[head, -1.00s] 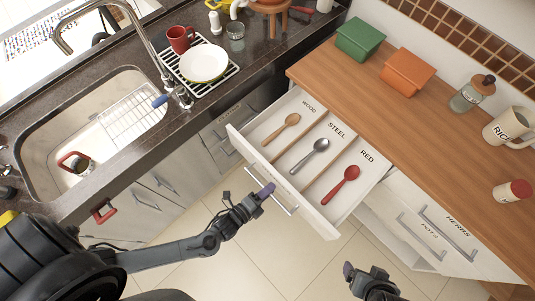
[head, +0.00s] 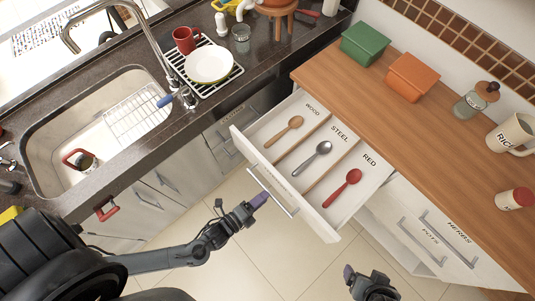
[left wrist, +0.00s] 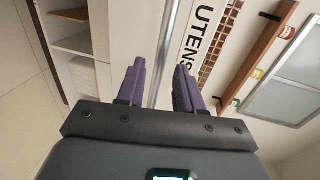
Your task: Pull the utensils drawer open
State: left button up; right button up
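The utensils drawer (head: 322,221) stands pulled out from the wooden counter. Its compartments, marked WOOD, STEEL and RED, hold a wooden spoon (head: 291,128), a steel spoon (head: 320,150) and a red spoon (head: 350,179). The drawer's bar handle (head: 284,205) is on its front; it also shows in the left wrist view (left wrist: 167,40), beyond the gap between my fingers. My left gripper (head: 260,198) is just in front of the handle, apart from it. In the left wrist view its purple fingers (left wrist: 160,82) are open and empty. My right gripper (head: 352,274) is low over the floor, away from the drawer; its finger gap is unclear.
Lower drawers marked HERBS (head: 459,233) and POTS (head: 431,237) are right of the open drawer. A green box (head: 364,43), an orange box (head: 412,77) and jars stand on the counter. A sink (head: 100,110) is at left. The floor before the drawer is clear.

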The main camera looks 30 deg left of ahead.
pick_arm(q)
jog(key=v, duration=0.6)
jog(key=shift+s, duration=0.25)
jog(key=shift+r, duration=0.1)
